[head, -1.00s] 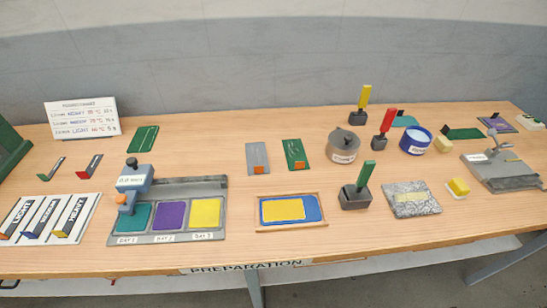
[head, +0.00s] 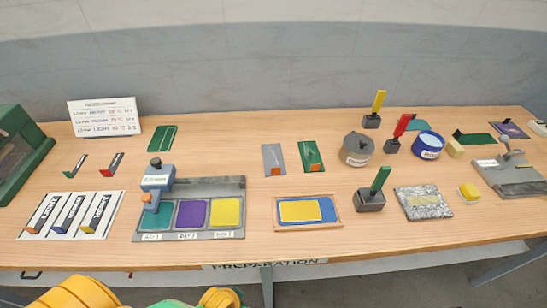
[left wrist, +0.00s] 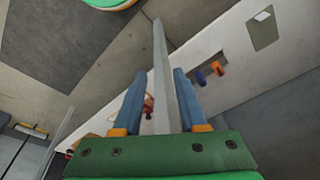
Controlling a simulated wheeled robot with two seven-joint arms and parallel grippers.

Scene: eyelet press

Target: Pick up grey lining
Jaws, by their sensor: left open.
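The grey lining (head: 273,159) is a flat grey sheet with an orange tab at its lower edge. It lies flat on the table behind the framed tray, beside a green sheet (head: 310,156) with a similar orange tab. My left gripper shows in the left wrist view (left wrist: 160,73) with its two blue fingers apart. It is open, and a long grey bar shows between the fingers; I cannot tell whether it is near them. The lining does not show in that view. My right gripper is in neither view.
A wooden-framed tray (head: 279,226) with blue and yellow sheets stands in front of the lining. A grey press station (head: 237,186) with three coloured pads is to its left. A lidded grey pot (head: 357,149) is to the right. Table around the lining is bare.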

